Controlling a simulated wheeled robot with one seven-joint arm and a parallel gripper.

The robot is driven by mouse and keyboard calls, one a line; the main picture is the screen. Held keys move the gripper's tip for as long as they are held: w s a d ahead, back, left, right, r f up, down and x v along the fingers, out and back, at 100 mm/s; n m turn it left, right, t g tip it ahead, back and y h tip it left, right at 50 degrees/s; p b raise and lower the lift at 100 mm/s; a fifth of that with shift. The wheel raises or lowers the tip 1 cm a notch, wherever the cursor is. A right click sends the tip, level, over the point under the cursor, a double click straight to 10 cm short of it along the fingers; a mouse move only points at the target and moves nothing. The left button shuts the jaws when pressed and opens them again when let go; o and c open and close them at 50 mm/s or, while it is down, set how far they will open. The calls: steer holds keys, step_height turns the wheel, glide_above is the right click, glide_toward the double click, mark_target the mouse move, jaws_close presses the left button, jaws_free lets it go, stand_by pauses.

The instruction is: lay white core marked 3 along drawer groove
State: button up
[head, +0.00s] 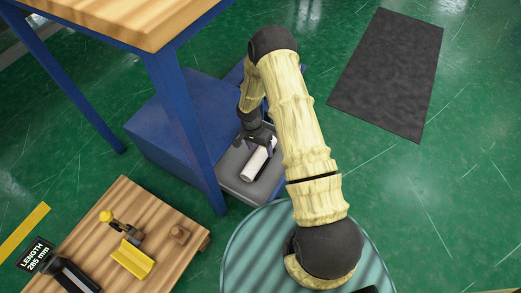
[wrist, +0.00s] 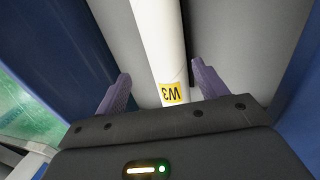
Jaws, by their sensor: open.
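The white core (head: 259,160) lies in the grey-lined open drawer (head: 233,189), running lengthwise at a slant in the head view. In the wrist view the core (wrist: 157,40) runs away from me, and its yellow label (wrist: 172,94) reads W3 upside down. My gripper (head: 257,137) is low in the drawer at the core's far end. In the wrist view my gripper (wrist: 162,84) is open, with one purple finger on each side of the core and gaps between. I cannot make out the groove; whether the core sits in it is unclear.
The drawer belongs to a blue cabinet (head: 155,125) under a wooden-topped bench (head: 125,20), whose blue leg (head: 185,125) stands close to my arm. A low wooden table (head: 85,225) holds a yellow block (head: 132,259) and fixtures. A dark mat (head: 390,70) lies on open green floor.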

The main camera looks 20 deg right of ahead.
steer(key=shift+w+a+r+p, duration=0.2)
steer(key=shift+r+p, duration=0.1)
steer(key=shift+r, duration=0.6)
steer(key=shift+w+a+r+p, duration=0.15)
steer(key=shift+r+p, duration=0.15)
steer(key=shift+r, duration=0.55)
steer(key=shift+s, duration=0.1)
steer(key=shift+r, duration=0.3)
step_height(320, 180, up, 9)
steer(key=n+t, duration=0.1)
steer(key=n, duration=0.1)
step_height(320, 180, up, 16)
steer(key=n+t+y, duration=0.1)
steer(key=n+t, duration=0.1)
steer(key=n, duration=0.2)
glide_above(257, 152)
steer(key=s+d, duration=0.1)
steer(key=s, duration=0.8)
steer(key=s+r+n+t, duration=0.1)
steer(key=s+r+n, duration=0.2)
steer(key=s+r, duration=0.2)
steer(key=s, duration=0.2)
steer(key=shift+s+r+y, duration=0.25)
steer(key=shift+s+y, duration=0.05)
steer(key=shift+s, duration=0.05)
steer(key=shift+r, duration=0.1)
